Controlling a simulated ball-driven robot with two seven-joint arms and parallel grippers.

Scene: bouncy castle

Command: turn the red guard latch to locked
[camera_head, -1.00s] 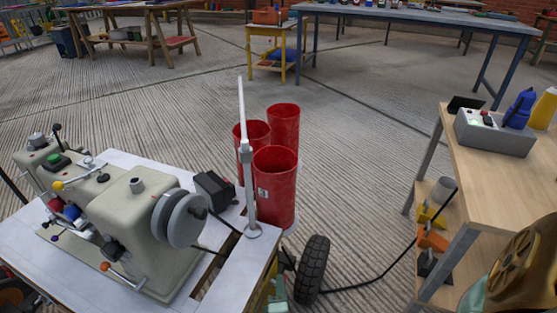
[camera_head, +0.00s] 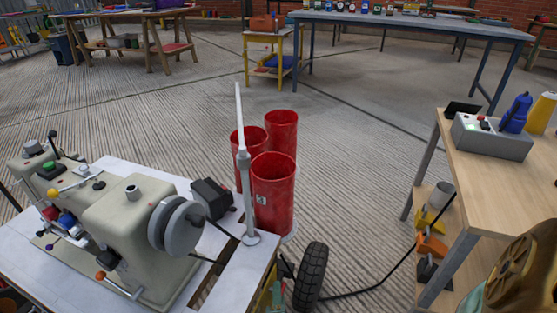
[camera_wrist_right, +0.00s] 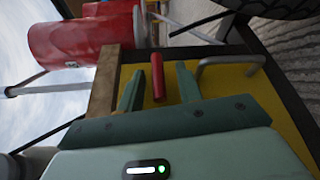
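The red guard latch (camera_wrist_right: 158,78) is a short red bar in front of a yellow panel (camera_wrist_right: 232,90), shown in the right wrist view. My right gripper (camera_wrist_right: 160,84) is open, with one green finger on each side of the red bar. A gap shows between the bar and each finger. In the head view only a small green part of my right gripper (camera_head: 277,294) shows at the bottom, beside the white-topped machine table (camera_head: 235,275). The latch cannot be made out in the head view. My left gripper is out of view.
A beige machine (camera_head: 130,225) and an upright post (camera_head: 245,185) stand on the table. Red bins (camera_head: 273,190) are behind it, and a black wheel (camera_head: 311,277) is beside it. A metal bar handle (camera_wrist_right: 230,62) is close right of the fingers. A wooden bench (camera_head: 500,165) stands right.

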